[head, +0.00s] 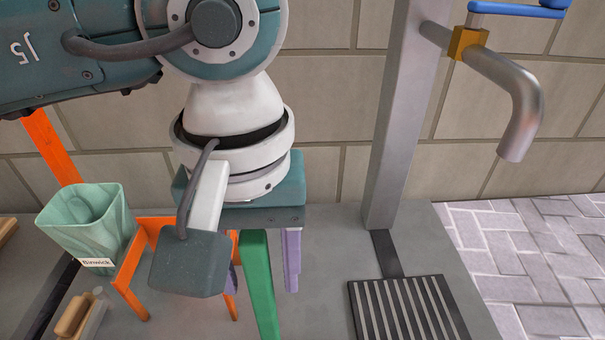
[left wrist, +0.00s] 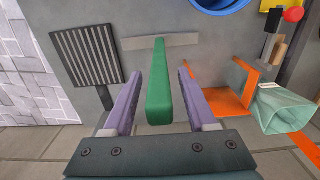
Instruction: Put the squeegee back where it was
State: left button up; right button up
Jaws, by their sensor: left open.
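The squeegee appears to be the green bar (head: 258,285) standing out below my left gripper in the head view. In the left wrist view, the green handle (left wrist: 159,95) lies between the fingers, with a pale grey strip (left wrist: 160,41) across its far end. My left gripper (head: 264,284) is open, with one purple finger on each side of the green handle. In the left wrist view the gripper (left wrist: 160,75) shows gaps between the handle and both fingers. The handle's near end is hidden in the head view by the gripper. My right gripper is not in view.
An orange frame (head: 130,267) stands left of the gripper, beside a pale green bin (head: 87,225). A brush-like item (head: 80,315) lies lower left. A grey post (head: 398,120) carries a metal spout (head: 520,105). A slotted drain (head: 405,312) lies at right. A blue round thing (left wrist: 222,5) shows.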

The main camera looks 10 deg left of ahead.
pick_arm(q)
notch_tip(320, 180, up, 11)
jog(key=p, duration=0.7)
jog(key=shift+r+p, duration=0.15)
jog(key=shift+p, duration=0.25)
jog(key=shift+r, duration=0.55)
